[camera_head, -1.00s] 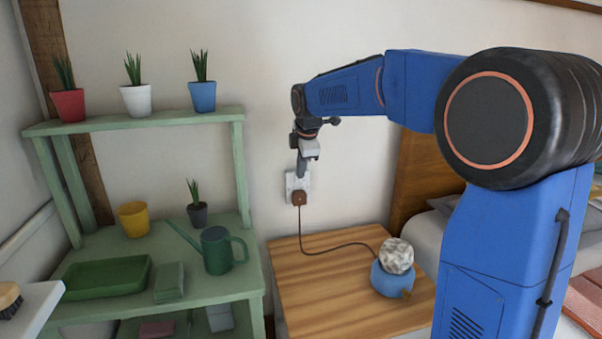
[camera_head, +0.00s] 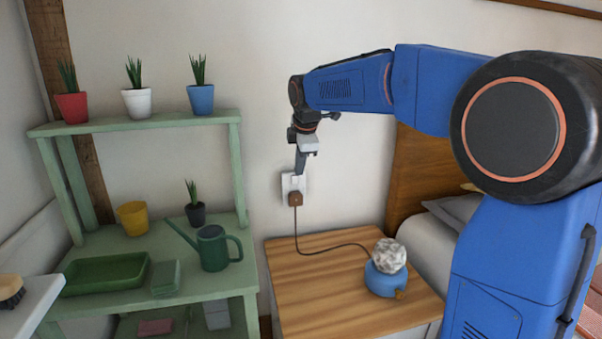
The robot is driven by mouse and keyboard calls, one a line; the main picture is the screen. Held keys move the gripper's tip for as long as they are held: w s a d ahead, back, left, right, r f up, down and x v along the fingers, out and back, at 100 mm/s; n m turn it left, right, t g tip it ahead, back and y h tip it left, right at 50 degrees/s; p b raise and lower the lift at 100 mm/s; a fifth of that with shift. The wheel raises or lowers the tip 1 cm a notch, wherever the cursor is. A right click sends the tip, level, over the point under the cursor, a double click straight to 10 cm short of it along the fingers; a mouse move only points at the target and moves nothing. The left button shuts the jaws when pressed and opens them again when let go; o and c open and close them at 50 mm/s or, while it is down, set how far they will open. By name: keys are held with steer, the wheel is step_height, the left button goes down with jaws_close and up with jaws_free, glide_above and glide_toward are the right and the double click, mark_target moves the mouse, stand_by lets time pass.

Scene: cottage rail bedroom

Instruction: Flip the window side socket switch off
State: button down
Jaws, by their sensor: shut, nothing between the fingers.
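A white wall socket (camera_head: 287,183) is on the wall above the wooden bedside table. A brown plug (camera_head: 295,199) sits in its lower part, with a dark cord running down to the table. My gripper (camera_head: 299,172) is shut and points down at the upper part of the socket plate. It covers part of the plate, so the switch cannot be made out. I cannot tell whether the fingertips touch the plate.
A blue lamp (camera_head: 384,281) with a crumpled pale top stands on the bedside table (camera_head: 310,295). Left of it is a green shelf (camera_head: 245,277) with a watering can (camera_head: 213,250), several pots and a tray (camera_head: 105,274). A bed (camera_head: 420,250) stands at the right.

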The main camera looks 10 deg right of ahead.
steer(key=w+v, duration=0.1)
steer(key=v, duration=0.6)
steer(key=shift+w+r, duration=0.25)
steer(key=shift+r, duration=0.4)
steer(key=shift+d, duration=0.1)
steer(key=s+d+f+m, duration=0.3)
steer(key=s+f+m, duration=0.1)
steer(key=s, duration=0.7)
steer(key=s+d+f+m, duration=0.3)
steer(key=s+m, duration=0.2)
steer(key=s, duration=0.5)
steer(key=s+d+f+m, duration=0.1)
steer(key=s+f+m, duration=0.3)
steer(key=s+f, duration=0.4)
steer(key=s+d+f+m, duration=0.1)
steer(key=s+f+m, duration=0.4)
steer(key=s+f, duration=0.3)
steer(key=s, duration=0.4)
steer(key=shift+s+d, duration=0.15)
steer(key=shift+s, duration=0.1)
